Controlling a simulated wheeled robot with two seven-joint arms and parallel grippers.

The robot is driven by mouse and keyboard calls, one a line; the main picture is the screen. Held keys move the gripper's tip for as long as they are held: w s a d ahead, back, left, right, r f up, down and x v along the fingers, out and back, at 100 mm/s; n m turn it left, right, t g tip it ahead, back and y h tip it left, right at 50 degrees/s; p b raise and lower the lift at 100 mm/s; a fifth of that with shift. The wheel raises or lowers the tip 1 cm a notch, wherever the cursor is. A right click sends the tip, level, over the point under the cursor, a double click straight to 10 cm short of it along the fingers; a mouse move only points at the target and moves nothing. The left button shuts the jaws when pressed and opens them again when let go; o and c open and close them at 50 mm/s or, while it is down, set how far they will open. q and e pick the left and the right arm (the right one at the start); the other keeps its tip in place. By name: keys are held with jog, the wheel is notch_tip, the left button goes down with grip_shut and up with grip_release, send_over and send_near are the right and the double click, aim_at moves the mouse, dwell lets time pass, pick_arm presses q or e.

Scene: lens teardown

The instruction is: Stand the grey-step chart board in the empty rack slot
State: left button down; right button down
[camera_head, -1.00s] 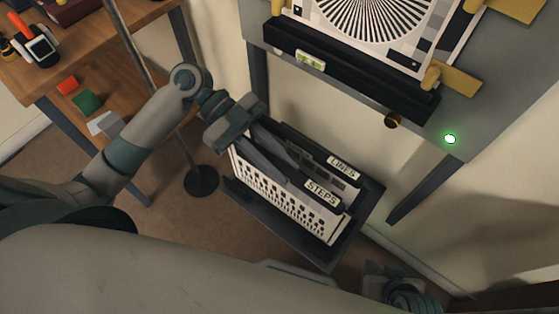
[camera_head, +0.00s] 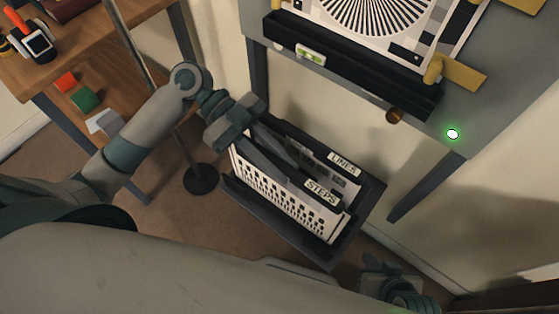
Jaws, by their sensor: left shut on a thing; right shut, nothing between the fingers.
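The grey-step chart board (camera_head: 322,192), with a "STEPS" label on its dark top edge, stands in the dark floor rack (camera_head: 338,254). My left gripper (camera_head: 280,156) is shut on it near its left end, over the rack. The gripper hides part of its top edge, and its grey steps cannot be made out. Another board labelled "LINES" (camera_head: 343,164) stands behind it. A white panel with rows of black squares (camera_head: 280,198) shows at the rack's front. My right gripper (camera_head: 383,276) is shut and empty, low at the right, apart from the rack.
A grey wall panel (camera_head: 462,110) above carries a star chart (camera_head: 375,22), a black ledge (camera_head: 350,70) and a green light (camera_head: 453,134). A wooden desk (camera_head: 105,45) stands at the left. A stand with a round base (camera_head: 201,180) is left of the rack.

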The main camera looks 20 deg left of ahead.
pick_arm(q)
jog(key=shift+f+b, duration=0.3)
jog(key=shift+f, duration=0.1)
pick_arm(e)
jog(key=shift+f, duration=0.35)
pick_arm(q)
jog(key=c, duration=1.5)
grip_release()
jog(key=shift+c, duration=0.2)
pick_arm(e)
jog(key=shift+w+a+r, duration=0.1)
pick_arm(q)
jog(key=v, duration=1.7)
jog(key=shift+a, duration=0.2)
pick_arm(e)
jog(key=shift+w+a+r+t+y, duration=0.3)
jog(key=shift+w+a+r+t, duration=0.1)
jog(key=shift+a+r, duration=0.25)
jog(key=shift+f, duration=0.15)
jog(key=shift+s, duration=0.1)
